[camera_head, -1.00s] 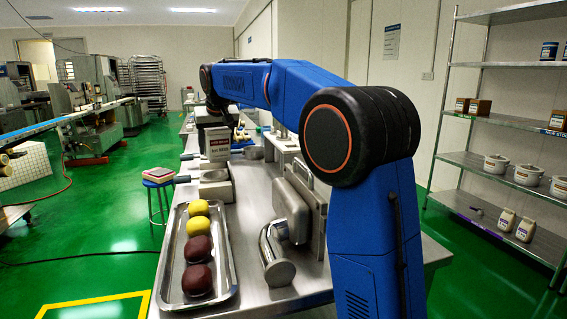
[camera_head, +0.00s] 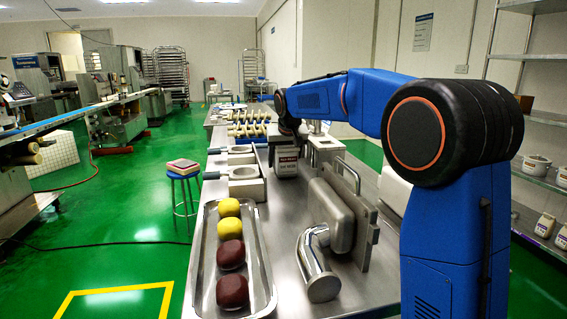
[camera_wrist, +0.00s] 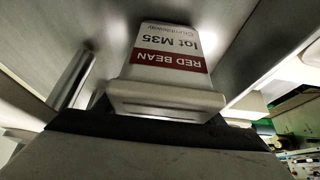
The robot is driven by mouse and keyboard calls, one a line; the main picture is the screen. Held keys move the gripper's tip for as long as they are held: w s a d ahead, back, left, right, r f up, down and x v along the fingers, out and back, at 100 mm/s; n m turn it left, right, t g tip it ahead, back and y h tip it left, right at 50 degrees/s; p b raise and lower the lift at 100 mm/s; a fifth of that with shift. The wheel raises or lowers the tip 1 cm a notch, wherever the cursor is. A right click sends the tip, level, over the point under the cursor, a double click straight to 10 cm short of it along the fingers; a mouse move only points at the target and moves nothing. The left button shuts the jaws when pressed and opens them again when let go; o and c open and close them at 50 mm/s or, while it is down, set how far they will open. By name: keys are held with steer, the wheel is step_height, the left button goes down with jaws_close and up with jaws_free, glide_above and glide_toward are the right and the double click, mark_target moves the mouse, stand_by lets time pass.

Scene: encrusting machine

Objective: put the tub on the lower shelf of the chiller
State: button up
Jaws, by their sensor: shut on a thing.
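The tub (camera_head: 286,162) is a white box with a dark red and white label. In the wrist view the tub (camera_wrist: 168,70) shows upside down, and its label reads "RED BEAN lot M35". My gripper (camera_wrist: 150,125) is shut on the tub; its dark edge lies against the tub's rim, and its fingertips are not clearly seen. In the head view the tub hangs under the end of my arm, over or near the steel table; I cannot tell its exact height. I cannot make out the chiller or its lower shelf.
The steel table (camera_head: 285,279) carries a tray (camera_head: 269,270) with yellow and dark red balls, a bent steel pipe (camera_head: 318,262) and a steel plate assembly (camera_head: 340,215). A stool (camera_head: 184,172) stands left. Wire shelving (camera_head: 549,119) stands right. Green floor is open at left.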

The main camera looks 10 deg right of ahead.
steer(key=shift+f, duration=0.3)
steer(key=o, duration=1.8)
steer(key=shift+a+f, duration=0.1)
steer(key=shift+f, duration=0.05)
